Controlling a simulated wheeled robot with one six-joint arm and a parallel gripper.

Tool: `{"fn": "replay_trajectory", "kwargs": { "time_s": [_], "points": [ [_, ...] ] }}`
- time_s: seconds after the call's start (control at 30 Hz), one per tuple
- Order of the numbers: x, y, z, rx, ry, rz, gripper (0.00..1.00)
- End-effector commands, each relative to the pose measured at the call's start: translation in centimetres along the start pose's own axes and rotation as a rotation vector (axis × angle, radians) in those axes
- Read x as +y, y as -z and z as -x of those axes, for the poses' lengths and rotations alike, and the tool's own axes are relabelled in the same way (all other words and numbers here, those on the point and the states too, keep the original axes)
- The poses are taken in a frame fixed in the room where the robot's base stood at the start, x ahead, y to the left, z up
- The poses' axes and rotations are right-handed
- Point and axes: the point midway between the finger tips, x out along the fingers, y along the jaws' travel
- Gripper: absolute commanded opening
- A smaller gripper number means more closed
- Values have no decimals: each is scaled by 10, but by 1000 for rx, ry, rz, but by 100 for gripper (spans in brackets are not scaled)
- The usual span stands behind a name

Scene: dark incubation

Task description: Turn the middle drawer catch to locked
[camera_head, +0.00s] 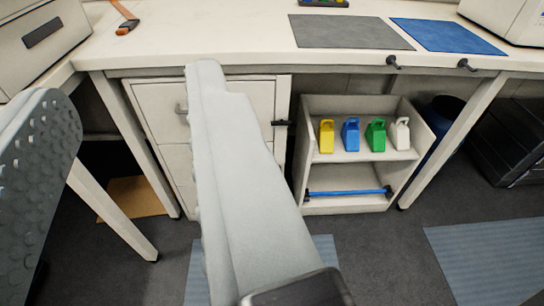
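A white drawer unit (158,97) stands under the bench, left of centre, with a metal pull (181,108) on its upper visible front. A small black catch-like part (281,123) sits at the unit's right edge and lies roughly level. I cannot tell for sure that it belongs to the middle drawer, or whether it is locked. My gripper (125,90) is open, with its pale fingers wide apart and nothing between them. The right finger hides much of the drawer fronts. The gripper appears in front of the unit, apart from the black part.
A white shelf (346,208) with yellow, blue, green and white containers and a blue bar stands right of the drawers. Bench legs (128,130) and black hooks (467,65) border the area. Grey floor with striped blue mats (495,262) is open in front.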

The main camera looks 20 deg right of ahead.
Motion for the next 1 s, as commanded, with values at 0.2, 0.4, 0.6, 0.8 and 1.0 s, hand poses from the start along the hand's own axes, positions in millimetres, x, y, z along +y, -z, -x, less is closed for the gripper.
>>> {"fn": "replay_trajectory", "kwargs": {
  "time_s": [0.2,0.4,0.6,0.8,1.0],
  "points": [
    [9,-19,-62,-4,-23,2,35],
    [19,-41,-115,0,-42,4,35],
    [31,-70,-165,3,-61,5,35],
    [45,-103,-210,6,-80,7,35],
    [59,-142,-251,9,-97,8,35]
  ]
}}
